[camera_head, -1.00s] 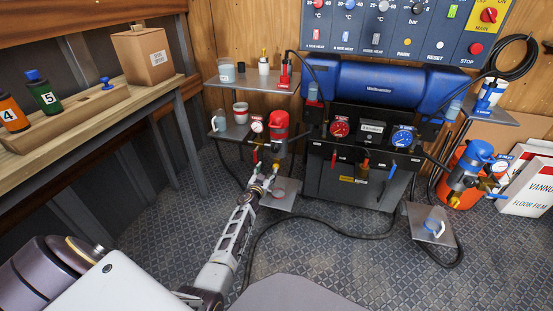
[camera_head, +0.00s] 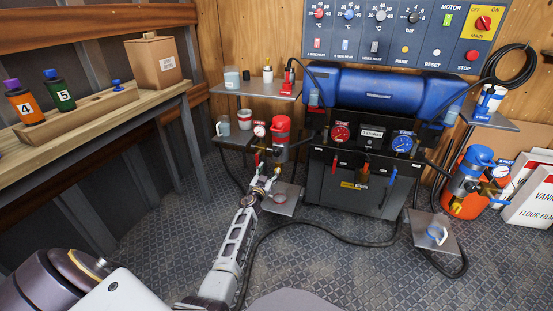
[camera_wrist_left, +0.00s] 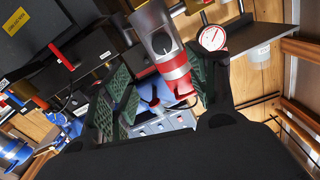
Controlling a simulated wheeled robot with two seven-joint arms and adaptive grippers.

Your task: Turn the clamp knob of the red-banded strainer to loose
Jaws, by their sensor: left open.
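The red-banded strainer (camera_head: 282,134) stands left of the black machine, with a red cap and a silver body. The left wrist view shows its silver body and red band (camera_wrist_left: 174,66) framed between my fingers. A dark round clamp knob (camera_wrist_left: 162,43) with a pale mark sits on that body in the left wrist view. My left gripper (camera_head: 263,183) is open just below and in front of the strainer. Its green-padded fingers (camera_wrist_left: 165,92) show apart in the left wrist view, with nothing gripped. I cannot tell whether a finger touches the strainer. My right gripper is out of view.
A red-faced gauge (camera_head: 340,132) is on the machine, and a small white gauge (camera_head: 260,130) is beside the strainer. A side shelf (camera_head: 240,138) holds cups close left. A blue-capped strainer (camera_head: 468,172) stands at right. A black hose (camera_head: 300,223) crosses the floor.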

